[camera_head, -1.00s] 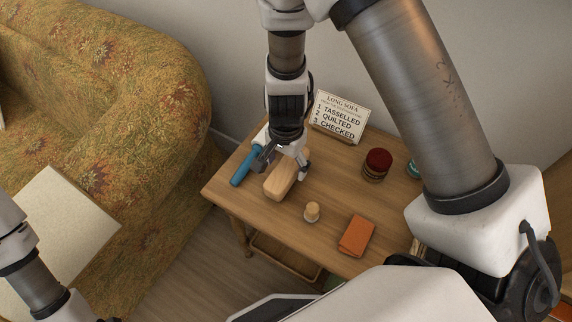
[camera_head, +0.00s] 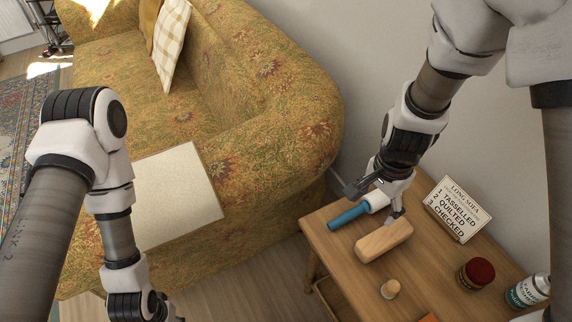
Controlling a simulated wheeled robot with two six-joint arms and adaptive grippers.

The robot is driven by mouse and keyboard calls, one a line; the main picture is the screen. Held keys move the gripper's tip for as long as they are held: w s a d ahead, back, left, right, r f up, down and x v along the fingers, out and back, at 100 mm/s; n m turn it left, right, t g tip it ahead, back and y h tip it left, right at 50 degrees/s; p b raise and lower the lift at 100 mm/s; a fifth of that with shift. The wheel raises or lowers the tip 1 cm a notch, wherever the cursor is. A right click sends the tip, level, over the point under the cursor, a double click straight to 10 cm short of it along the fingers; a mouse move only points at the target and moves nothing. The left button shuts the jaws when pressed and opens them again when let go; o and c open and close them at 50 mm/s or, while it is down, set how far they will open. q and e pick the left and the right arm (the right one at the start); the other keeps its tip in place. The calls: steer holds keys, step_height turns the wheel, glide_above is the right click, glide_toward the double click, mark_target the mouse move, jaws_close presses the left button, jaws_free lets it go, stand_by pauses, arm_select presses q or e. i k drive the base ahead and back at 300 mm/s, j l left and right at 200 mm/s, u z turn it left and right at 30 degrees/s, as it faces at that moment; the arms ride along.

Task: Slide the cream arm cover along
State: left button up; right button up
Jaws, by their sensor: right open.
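A flat cream rectangular piece (camera_head: 175,195), which looks like the arm cover, lies on the near arm of the patterned sofa (camera_head: 300,125), left of the side table. My right gripper (camera_head: 374,205) is open and empty at the table's far left corner. Its fingers are close to a pale wooden block (camera_head: 384,241) and a blue-handled tool (camera_head: 349,215); I cannot tell whether they touch. My left arm comes down left of the cream piece, and its gripper is cut off by the bottom edge.
Cushions (camera_head: 170,45) rest at the sofa's far end. A wall stands behind the table.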

mark_target(177, 197)
steer(key=u, duration=0.95)
